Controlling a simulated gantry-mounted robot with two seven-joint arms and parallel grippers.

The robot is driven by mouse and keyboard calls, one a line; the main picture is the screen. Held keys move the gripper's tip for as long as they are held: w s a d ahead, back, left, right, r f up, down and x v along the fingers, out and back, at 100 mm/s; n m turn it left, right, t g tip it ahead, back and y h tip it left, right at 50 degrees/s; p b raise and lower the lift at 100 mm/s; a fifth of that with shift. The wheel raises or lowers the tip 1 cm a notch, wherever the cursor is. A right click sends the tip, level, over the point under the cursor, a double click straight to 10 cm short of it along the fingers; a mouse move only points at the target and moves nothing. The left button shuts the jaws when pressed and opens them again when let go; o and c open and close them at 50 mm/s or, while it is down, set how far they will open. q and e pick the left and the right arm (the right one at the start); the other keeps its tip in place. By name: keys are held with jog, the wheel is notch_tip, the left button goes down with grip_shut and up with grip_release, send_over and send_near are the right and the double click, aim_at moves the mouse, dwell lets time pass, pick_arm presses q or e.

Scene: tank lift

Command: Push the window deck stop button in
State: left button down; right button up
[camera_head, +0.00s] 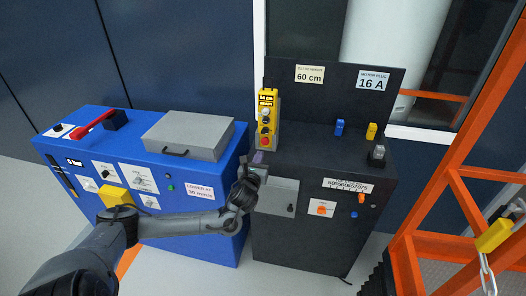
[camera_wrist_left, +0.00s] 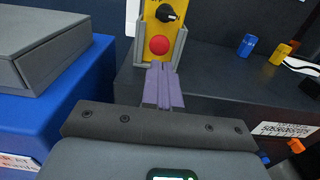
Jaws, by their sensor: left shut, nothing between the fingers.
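A yellow control box (camera_head: 268,122) stands in a grey holder on the dark cabinet's top, near its left edge. A round red button (camera_wrist_left: 159,45) sits low on its face, below a black knob (camera_wrist_left: 167,14). The box's label is too small to read, so I cannot confirm this is the window deck stop button. My left gripper (camera_head: 258,158) is shut and empty just below and in front of the box. Its purple fingertips (camera_wrist_left: 162,68) point at the red button; I cannot tell whether they touch it. My right gripper is not in view.
The blue cabinet (camera_head: 215,150) with a grey lidded box (camera_head: 188,136) stands left. The dark cabinet (camera_head: 320,240) carries a blue block (camera_head: 339,127) and a yellow block (camera_head: 372,131) at right. An orange frame (camera_head: 455,135) rises on the far right.

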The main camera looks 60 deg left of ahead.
aim_at(265, 142)
pick_arm(q)
jog(key=b+x, duration=0.1)
jog(key=x, duration=0.5)
jog(key=shift+w+a+b, duration=0.1)
jog(key=shift+w+b, duration=0.1)
jog(key=shift+b, duration=0.2)
